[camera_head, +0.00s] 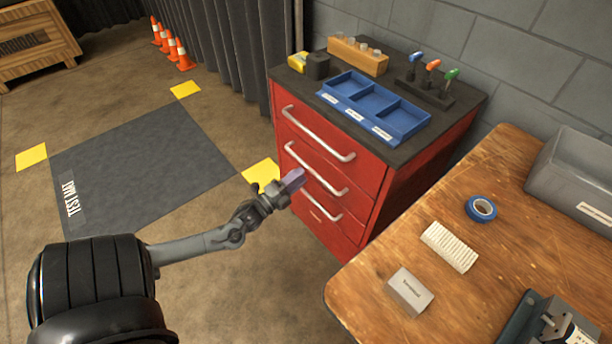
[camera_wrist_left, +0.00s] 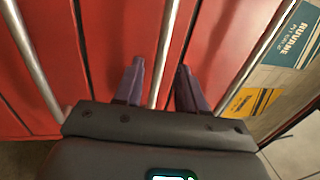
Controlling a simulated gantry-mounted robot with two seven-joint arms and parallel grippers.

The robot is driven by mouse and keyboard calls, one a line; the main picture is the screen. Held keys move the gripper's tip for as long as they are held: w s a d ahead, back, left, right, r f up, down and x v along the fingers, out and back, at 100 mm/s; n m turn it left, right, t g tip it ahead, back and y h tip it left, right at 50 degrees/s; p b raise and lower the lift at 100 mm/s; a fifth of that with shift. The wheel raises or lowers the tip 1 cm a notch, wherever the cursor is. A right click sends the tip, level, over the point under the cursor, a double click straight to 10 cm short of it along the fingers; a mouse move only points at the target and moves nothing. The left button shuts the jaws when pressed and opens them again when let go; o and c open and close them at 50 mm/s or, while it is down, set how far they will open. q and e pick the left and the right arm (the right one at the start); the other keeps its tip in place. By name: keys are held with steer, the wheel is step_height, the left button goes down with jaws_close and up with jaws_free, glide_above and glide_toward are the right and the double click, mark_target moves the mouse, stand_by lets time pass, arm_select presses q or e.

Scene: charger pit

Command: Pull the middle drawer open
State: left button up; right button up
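The red cabinet (camera_head: 425,178) has a stack of drawers with long silver bar handles. The middle drawer's handle (camera_head: 328,178) runs slanting across its front, and the drawer looks shut. My left gripper (camera_head: 298,176) is in front of this handle, hiding part of it. In the left wrist view my left gripper (camera_wrist_left: 160,85) is open, with one purple finger on each side of a bar handle (camera_wrist_left: 167,45). A gap shows beside the bar, and it is not clamped. Depth along the fingers is hard to judge. My right gripper is not in view.
The upper handle (camera_head: 318,136) and lower handle (camera_head: 325,207) lie close above and below. A blue tray (camera_head: 375,105) sits on the cabinet. A wooden table (camera_head: 480,290) stands at the right. Floor left of the cabinet, with a dark mat (camera_head: 140,165), is clear.

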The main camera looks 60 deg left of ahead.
arm_select(q)
steer(key=shift+b+x, duration=0.6)
steer(key=shift+x, duration=1.2)
jaws_close()
